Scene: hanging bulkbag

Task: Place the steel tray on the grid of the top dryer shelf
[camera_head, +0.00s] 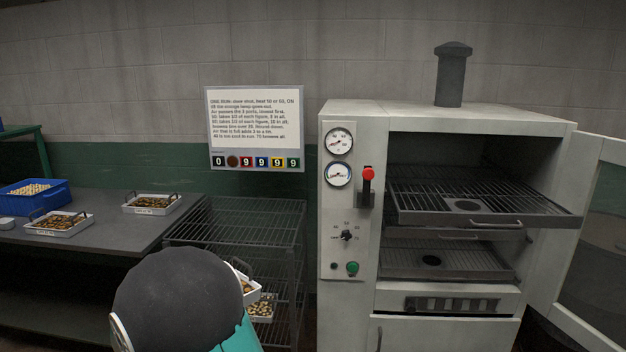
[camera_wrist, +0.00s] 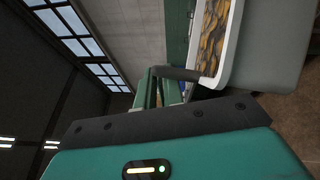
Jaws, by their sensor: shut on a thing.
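My gripper (camera_wrist: 158,82) is shut on the dark handle of a pale steel tray (camera_wrist: 230,52) filled with brown pieces in the wrist view. In the head view my arm hides the gripper and most of that tray; a corner (camera_head: 252,296) shows just right of the arm, beside the wire rack. The dryer (camera_head: 348,225) stands open at the right. Its top shelf grid (camera_head: 420,203) is slid partly out, with a handle at its front and a dark round spot on the bars. No tray lies on it. The gripper is well left of and below it.
A wire rack (camera_head: 245,213) stands left of the dryer, with another filled tray (camera_head: 262,309) lower down. Two filled trays (camera_head: 62,229) (camera_head: 152,209) and a blue crate (camera_head: 30,202) are on the left table. A lower dryer shelf (camera_head: 410,262) and the open door (camera_head: 590,220) flank the reach.

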